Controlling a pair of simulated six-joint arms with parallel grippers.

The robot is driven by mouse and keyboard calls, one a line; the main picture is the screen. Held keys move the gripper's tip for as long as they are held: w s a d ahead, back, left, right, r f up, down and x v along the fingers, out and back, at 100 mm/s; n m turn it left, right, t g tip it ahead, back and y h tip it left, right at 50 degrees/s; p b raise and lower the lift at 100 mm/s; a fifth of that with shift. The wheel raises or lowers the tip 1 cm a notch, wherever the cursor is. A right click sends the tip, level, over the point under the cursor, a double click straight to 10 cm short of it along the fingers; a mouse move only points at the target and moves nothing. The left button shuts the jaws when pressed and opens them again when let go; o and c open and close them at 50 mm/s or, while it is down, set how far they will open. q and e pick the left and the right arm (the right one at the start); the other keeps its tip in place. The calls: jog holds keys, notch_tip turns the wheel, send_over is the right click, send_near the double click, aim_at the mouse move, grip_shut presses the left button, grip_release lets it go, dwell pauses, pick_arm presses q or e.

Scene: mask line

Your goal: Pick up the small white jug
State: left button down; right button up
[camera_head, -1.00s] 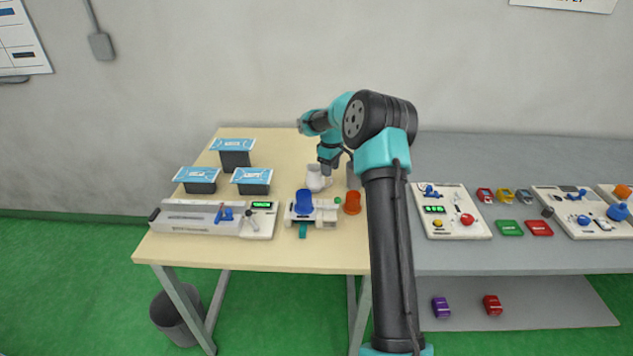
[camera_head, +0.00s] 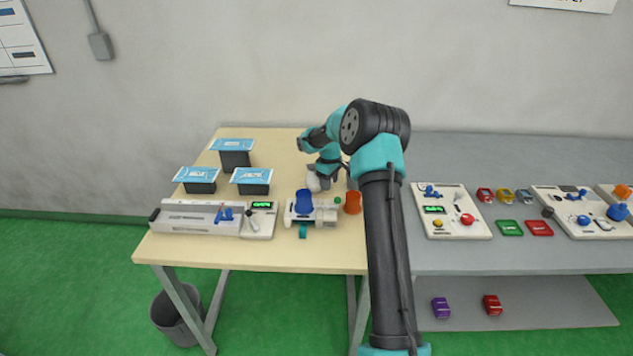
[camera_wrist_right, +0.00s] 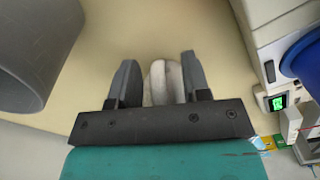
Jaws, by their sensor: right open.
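The small white jug (camera_head: 313,182) stands on the beige table, behind the device with the blue part, and my right gripper partly covers it in the head view. In the right wrist view the jug (camera_wrist_right: 165,80) shows between the two fingers, its lower part hidden by the gripper body. My right gripper (camera_wrist_right: 158,75) is open, with a dark finger on each side of the jug and small gaps visible. In the head view the right gripper (camera_head: 325,178) is low over the table at the jug. My left gripper is not in view.
A grey cylinder (camera_wrist_right: 35,50) stands close at the left in the wrist view. The device with a blue part (camera_head: 304,200) and an orange cup (camera_head: 352,203) are in front of the jug. Blue-topped boxes (camera_head: 251,178) stand on the left. The back middle of the table is clear.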

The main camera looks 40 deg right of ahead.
dwell(0.4)
grip_shut()
dwell(0.4)
